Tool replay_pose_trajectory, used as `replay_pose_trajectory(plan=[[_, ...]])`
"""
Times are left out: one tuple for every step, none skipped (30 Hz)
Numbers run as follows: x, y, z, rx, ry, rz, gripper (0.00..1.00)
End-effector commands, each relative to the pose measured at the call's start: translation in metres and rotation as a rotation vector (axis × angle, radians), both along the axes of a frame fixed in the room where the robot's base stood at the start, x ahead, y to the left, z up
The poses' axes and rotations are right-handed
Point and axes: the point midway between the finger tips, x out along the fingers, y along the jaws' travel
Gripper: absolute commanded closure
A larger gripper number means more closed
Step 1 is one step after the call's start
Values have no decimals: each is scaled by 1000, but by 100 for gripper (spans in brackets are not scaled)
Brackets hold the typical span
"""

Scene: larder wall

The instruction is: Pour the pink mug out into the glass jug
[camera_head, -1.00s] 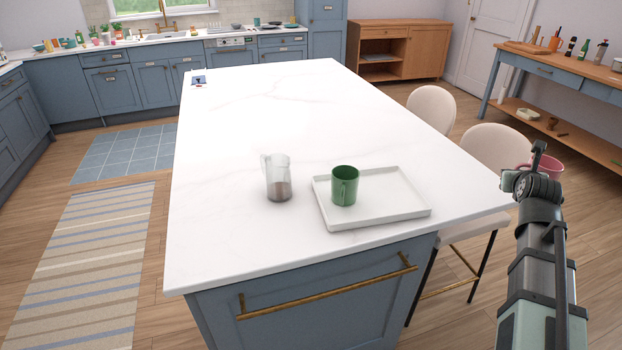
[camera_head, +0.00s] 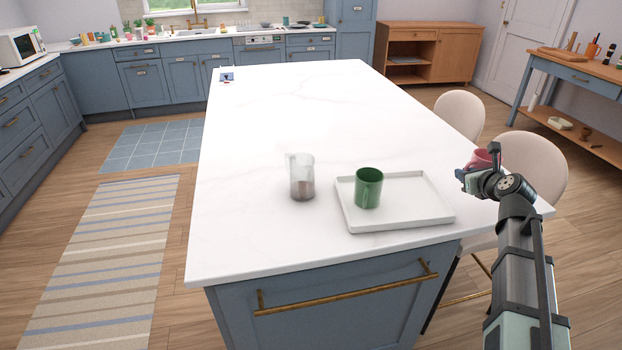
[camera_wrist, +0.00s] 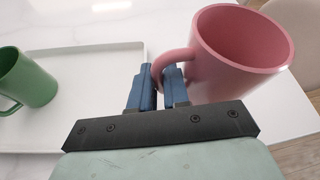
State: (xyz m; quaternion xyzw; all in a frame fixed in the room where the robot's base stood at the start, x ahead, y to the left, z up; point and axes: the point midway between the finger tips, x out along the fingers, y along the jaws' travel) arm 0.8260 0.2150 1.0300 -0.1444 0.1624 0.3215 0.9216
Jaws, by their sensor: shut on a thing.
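The pink mug (camera_wrist: 255,45) is held by its handle in my gripper (camera_wrist: 162,75), whose two blue fingers are shut on the handle. In the head view the mug (camera_head: 484,158) shows behind my gripper (camera_head: 470,183), to the right of the white tray, near the island's right edge. The mug looks roughly upright; its contents cannot be seen. The glass jug (camera_head: 301,176) stands on the island to the left of the tray, apart from the mug, with something brownish low inside it.
A green mug (camera_head: 368,188) stands on the white tray (camera_head: 425,215), between the jug and my gripper; it also shows in the wrist view (camera_wrist: 28,80). The white island top (camera_head: 270,130) is clear behind and left of the jug. Pale chairs (camera_head: 535,160) stand along its right side.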

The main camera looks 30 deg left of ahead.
Motion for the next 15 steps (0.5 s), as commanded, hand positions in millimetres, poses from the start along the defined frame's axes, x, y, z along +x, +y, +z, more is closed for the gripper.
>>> replay_pose_trajectory(plan=[[0, 24, 0, 2, 0, 71, 100], [-2, 38, 0, 3, -1, 117, 100], [-6, 56, 0, 3, -1, 180, 100], [-9, 69, 0, 3, -2, 227, 100], [-12, 83, 1, 3, -2, 275, 100], [-17, 101, 2, 3, -4, 340, 100], [-21, 113, 3, 5, -4, 388, 100], [-26, 127, 5, 6, -5, 437, 100], [-32, 143, 7, 6, -7, 502, 100], [-36, 155, 9, 7, -8, 549, 100], [-42, 167, 11, 7, -9, 597, 100], [-48, 182, 13, 9, -10, 659, 100], [-53, 193, 15, 8, -11, 704, 100], [-59, 203, 17, 9, -12, 749, 100], [-65, 215, 20, 9, -12, 806, 100]])
